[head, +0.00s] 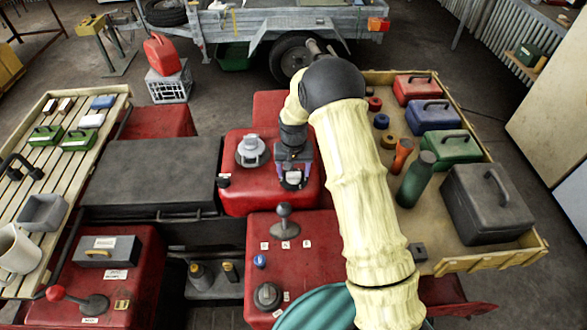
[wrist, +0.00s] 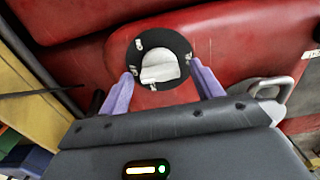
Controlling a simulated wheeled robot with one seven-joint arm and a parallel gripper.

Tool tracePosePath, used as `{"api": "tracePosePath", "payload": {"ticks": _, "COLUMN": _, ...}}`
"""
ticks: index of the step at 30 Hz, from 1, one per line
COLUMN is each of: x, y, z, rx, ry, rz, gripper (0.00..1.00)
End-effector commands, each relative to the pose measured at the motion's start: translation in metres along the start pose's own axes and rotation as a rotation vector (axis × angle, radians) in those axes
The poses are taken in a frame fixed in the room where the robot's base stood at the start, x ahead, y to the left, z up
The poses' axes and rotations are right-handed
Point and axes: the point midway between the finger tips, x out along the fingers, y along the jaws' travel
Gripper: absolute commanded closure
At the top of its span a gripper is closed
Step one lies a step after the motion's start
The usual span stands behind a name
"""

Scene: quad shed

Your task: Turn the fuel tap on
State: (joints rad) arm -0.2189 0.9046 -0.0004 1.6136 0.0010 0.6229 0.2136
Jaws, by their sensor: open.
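The fuel tap appears in the wrist view as a pale knob (wrist: 160,67) on a round black dial plate (wrist: 179,43) with small white marks, set on red bodywork. The marks are too small to read. My gripper (wrist: 163,70) is open, with one purple finger on each side of the pale knob. I cannot tell whether either finger touches it. In the head view my gripper (head: 293,172) points down over the red panel, and the pale knob (head: 292,178) shows between its fingers. My arm and gripper hide part of the dial there.
A grey cap (head: 252,150) stands just left of my gripper. A grey-knobbed lever (head: 284,219) rises in front. A wooden tray (head: 497,257) with cases and bottles is at right, and a slatted rack (head: 70,170) at left. A black seat (head: 150,170) lies left.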

Motion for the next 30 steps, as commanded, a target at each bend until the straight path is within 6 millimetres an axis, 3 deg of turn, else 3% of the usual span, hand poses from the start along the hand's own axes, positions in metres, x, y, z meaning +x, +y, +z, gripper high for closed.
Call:
{"api": "tracePosePath", "payload": {"ticks": 2, "x": -0.0002, "y": 0.0, "z": -0.0001, "rx": 0.0, "ry": 0.0, "rz": 0.0, "gripper": 0.35}}
{"api": "tracePosePath", "payload": {"ticks": 9, "x": -0.0005, "y": 0.0001, "z": -0.0001, "rx": 0.0, "ry": 0.0, "rz": 0.0, "gripper": 0.79}}
{"api": "tracePosePath", "payload": {"ticks": 20, "x": -0.0004, "y": -0.0003, "z": -0.0001, "rx": 0.035, "ry": 0.0, "rz": 0.0, "gripper": 0.79}}
{"api": "tracePosePath", "payload": {"ticks": 30, "x": -0.0001, "y": 0.0, "z": -0.0008, "rx": 0.212, "ry": 0.002, "rz": 0.001, "gripper": 0.79}}
